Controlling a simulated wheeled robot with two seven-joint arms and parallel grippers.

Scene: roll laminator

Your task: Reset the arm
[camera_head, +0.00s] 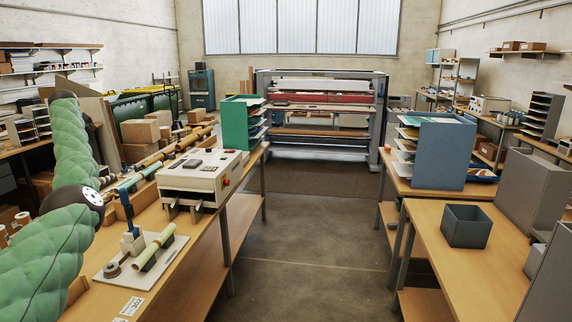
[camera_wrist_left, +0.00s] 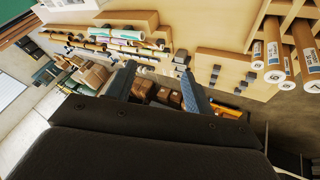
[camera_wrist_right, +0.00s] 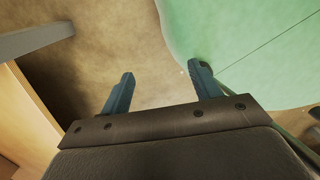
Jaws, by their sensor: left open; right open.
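My left arm, in a green padded cover, comes in at the left of the head view, beside the left workbench (camera_head: 190,250). Its gripper is outside the head view. In the left wrist view my left gripper (camera_wrist_left: 157,70) is open and empty, its two fingers apart. Beyond it are rolls, boxes and a wooden surface, seen at a tilt. My right gripper shows only in the right wrist view (camera_wrist_right: 163,72). It is open and empty. A green padded cover of my own fills the upper right there, close to the right finger. My right arm is not in the head view.
A white control box (camera_head: 200,178) and a small board with a roll (camera_head: 152,250) sit on the left bench. A laminator (camera_head: 320,112) stands at the back. A grey bin (camera_head: 467,226) and blue file rack (camera_head: 436,152) are on the right benches. The middle floor (camera_head: 315,240) is clear.

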